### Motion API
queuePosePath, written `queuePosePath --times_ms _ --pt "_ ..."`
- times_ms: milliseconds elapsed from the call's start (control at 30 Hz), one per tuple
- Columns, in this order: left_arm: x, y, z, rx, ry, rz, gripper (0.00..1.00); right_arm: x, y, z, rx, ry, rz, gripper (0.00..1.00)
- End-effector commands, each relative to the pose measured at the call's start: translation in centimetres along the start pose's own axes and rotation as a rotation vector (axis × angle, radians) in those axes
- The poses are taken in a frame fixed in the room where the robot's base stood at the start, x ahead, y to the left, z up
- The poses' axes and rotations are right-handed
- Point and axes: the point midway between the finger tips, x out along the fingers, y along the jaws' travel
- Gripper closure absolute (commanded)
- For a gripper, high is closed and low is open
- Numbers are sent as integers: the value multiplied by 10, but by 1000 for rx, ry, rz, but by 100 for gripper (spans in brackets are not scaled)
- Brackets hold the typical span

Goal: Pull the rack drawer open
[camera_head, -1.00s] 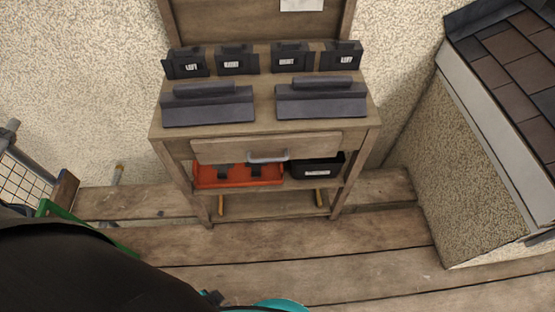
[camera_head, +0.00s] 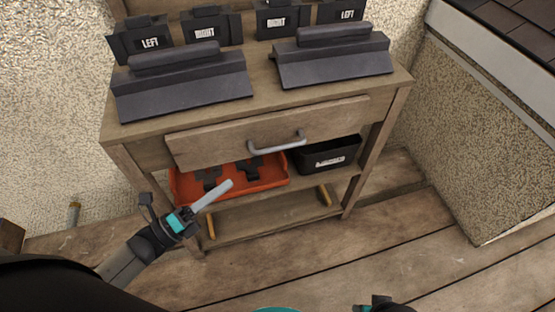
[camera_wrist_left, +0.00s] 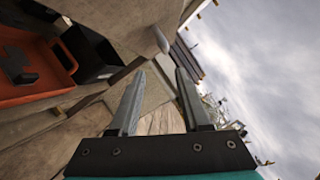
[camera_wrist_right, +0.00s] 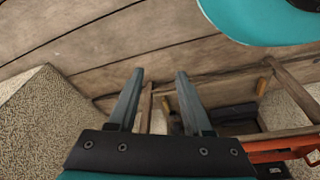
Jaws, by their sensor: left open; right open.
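The wooden rack (camera_head: 125,130) stands ahead with its drawer (camera_head: 215,142) under the worktop. The drawer front sits close against the rack; I cannot tell any gap behind it. A grey bar handle (camera_head: 277,144) is fixed at its middle. My left gripper (camera_head: 226,187) is below and left of the handle, in front of the lower shelf, apart from the handle. Its fingers (camera_wrist_left: 159,74) are open and empty in the left wrist view. My right gripper shows only partly at the bottom edge of the head view; its fingers (camera_wrist_right: 160,75) are open and empty in the right wrist view.
An orange tray (camera_head: 266,176) and a black bin (camera_head: 330,154) sit on the shelf under the drawer. Two dark ridge pieces (camera_head: 185,86) (camera_head: 335,62) lie on the worktop, with several labelled dark blocks (camera_head: 140,40) behind. Plank floor (camera_head: 300,260) in front is clear. A speckled wall (camera_head: 490,130) stands right.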

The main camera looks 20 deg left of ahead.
Motion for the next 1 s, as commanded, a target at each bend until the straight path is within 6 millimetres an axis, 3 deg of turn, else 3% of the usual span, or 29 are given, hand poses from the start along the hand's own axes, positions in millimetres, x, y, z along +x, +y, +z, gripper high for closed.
queuePosePath --times_ms 267,700,1000 --pt "20 -8 -1 53 15 -46 53 -3 0 -4 1 6 1 50" --pt "113 -10 -2 50 13 -44 53 -18 1 -19 2 40 3 50" --pt "149 -11 -3 47 14 -40 53 -29 2 -26 3 57 4 50"
